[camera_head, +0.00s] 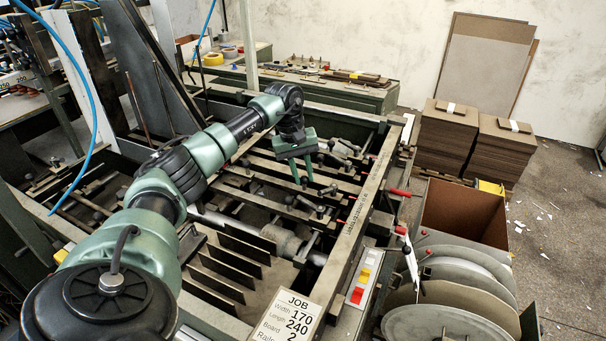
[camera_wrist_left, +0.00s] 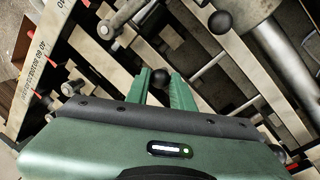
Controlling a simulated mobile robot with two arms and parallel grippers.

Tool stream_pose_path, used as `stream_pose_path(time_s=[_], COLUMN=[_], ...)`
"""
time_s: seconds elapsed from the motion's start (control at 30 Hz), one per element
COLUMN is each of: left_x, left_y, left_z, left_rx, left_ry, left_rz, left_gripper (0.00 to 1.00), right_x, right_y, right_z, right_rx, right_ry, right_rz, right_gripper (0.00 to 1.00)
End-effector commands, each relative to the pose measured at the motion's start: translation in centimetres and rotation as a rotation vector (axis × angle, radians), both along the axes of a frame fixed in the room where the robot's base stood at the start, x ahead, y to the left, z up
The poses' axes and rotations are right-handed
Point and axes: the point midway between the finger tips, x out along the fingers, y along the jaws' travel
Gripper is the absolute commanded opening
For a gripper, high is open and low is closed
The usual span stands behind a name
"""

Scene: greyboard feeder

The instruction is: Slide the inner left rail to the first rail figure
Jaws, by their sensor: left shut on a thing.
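My left gripper (camera_head: 301,178) reaches down over the feeder frame among the rails. In the left wrist view its two green fingers (camera_wrist_left: 161,88) are closed on a black ball knob (camera_wrist_left: 160,78). The knob's lever is mostly hidden under the gripper. Several long pale rails (camera_head: 262,180) with black-knobbed clamps run across the frame; I cannot tell from the view which is the inner left rail. A job card (camera_head: 293,318) reads width 170, length 240 and board 2; its rails line is cut off at the bottom edge. My right gripper is not in view.
A lettered beam (camera_head: 357,215) bounds the frame on the right, also in the left wrist view (camera_wrist_left: 42,62). Another knob (camera_wrist_left: 220,22) and metal rods lie close to the fingers. Dark upright plates (camera_head: 232,262) stand at the near side. Board stacks (camera_head: 446,135) stand far right.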

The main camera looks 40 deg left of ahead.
Motion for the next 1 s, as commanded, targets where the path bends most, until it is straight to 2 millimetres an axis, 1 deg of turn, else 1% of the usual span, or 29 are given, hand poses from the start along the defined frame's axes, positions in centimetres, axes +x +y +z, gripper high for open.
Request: stream_pose_path(time_s=[0.37, 0.57, 0.8, 0.83, 0.9, 1.0], left_x=[0.01, 0.66, 0.69, 0.69, 0.69, 0.68], left_y=[0.08, 0.2, 0.2, 0.2, 0.2, 0.2], left_z=[0.07, -0.04, 0.07, 0.07, 0.06, 0.05], left_rx=[0.001, 0.0, 0.0, 0.0, -0.001, -0.001], left_ry=[-0.001, -0.003, -0.002, -0.002, -0.002, -0.001], left_rz=[0.001, 0.001, 0.0, 0.0, 0.0, 0.0], left_gripper=[0.0, 0.0, 0.0, 0.26, 0.44, 0.44], right_x=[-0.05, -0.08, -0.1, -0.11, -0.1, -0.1], right_y=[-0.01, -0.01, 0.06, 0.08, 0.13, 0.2], right_z=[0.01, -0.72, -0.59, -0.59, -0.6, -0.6], right_rx=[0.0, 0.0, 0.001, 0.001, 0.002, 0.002], right_ry=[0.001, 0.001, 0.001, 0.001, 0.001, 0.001], right_rz=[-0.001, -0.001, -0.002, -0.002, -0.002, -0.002], right_gripper=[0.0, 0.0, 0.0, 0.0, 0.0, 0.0])
